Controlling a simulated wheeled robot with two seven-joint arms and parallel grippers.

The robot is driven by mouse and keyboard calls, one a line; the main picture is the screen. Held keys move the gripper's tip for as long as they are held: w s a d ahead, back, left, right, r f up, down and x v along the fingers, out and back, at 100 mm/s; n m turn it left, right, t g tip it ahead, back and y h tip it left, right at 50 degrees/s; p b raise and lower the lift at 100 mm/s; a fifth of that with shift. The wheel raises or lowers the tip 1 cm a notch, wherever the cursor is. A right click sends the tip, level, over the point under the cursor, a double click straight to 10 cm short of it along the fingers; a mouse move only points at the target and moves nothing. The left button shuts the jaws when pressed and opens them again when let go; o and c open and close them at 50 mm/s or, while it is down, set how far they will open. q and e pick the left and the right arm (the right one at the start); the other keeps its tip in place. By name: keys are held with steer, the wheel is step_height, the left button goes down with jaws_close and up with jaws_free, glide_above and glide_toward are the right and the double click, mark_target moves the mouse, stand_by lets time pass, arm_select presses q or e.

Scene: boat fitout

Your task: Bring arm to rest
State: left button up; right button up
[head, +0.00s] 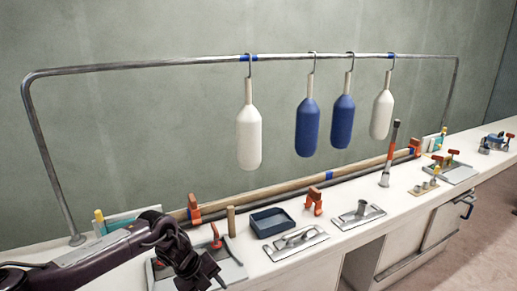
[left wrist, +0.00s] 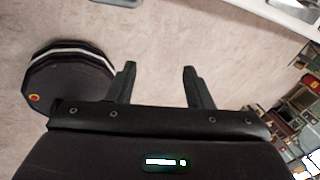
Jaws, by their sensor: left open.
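My left arm (head: 95,262) comes in from the left in the head view, above the near left part of the bench. Its dark gripper (head: 203,278) points down toward the lower edge of the picture, and its fingertips are hard to make out there. In the left wrist view the two fingers of the left gripper (left wrist: 158,75) stand apart with nothing between them, over bare floor. My right gripper is in neither view.
The white bench (head: 345,238) holds a blue tray (head: 272,222), metal plates with fittings (head: 296,243), and orange clamps (head: 314,200). White (head: 249,138) and blue (head: 308,127) fenders hang from a metal rail (head: 150,64). Pale floor (left wrist: 190,30) lies below the gripper.

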arm_select(q)
steer(key=s+d+f+n+t+h, duration=0.1)
steer(key=d+f+n+h, duration=0.1)
steer(key=d+f+n, duration=0.35)
steer(key=s+d+f+n+t+h, duration=0.1)
steer(key=d+f+n+t+h, duration=0.15)
steer(key=f, duration=0.65)
steer(key=s+a+f+n+y, duration=0.35)
steer(key=s+f+n, duration=0.5)
steer(key=f, duration=0.55)
steer(key=s+a+f+n+g+y, duration=0.1)
steer(key=s+a+f+n, duration=0.2)
steer(key=s, duration=1)
steer(key=s+a+f+n+g+y, duration=0.1)
steer(key=s+a+f+n+y, duration=0.1)
steer(key=s+a+f, duration=0.5)
steer(key=s+a+f+n+g+y, duration=0.1)
steer(key=s+a+f+n, duration=0.4)
steer(key=s, duration=1.3)
step_height(320, 180, down, 2)
steer(key=shift+s+g+y, duration=0.3)
steer(key=shift+g+y, duration=0.05)
steer(key=shift+y, duration=0.35)
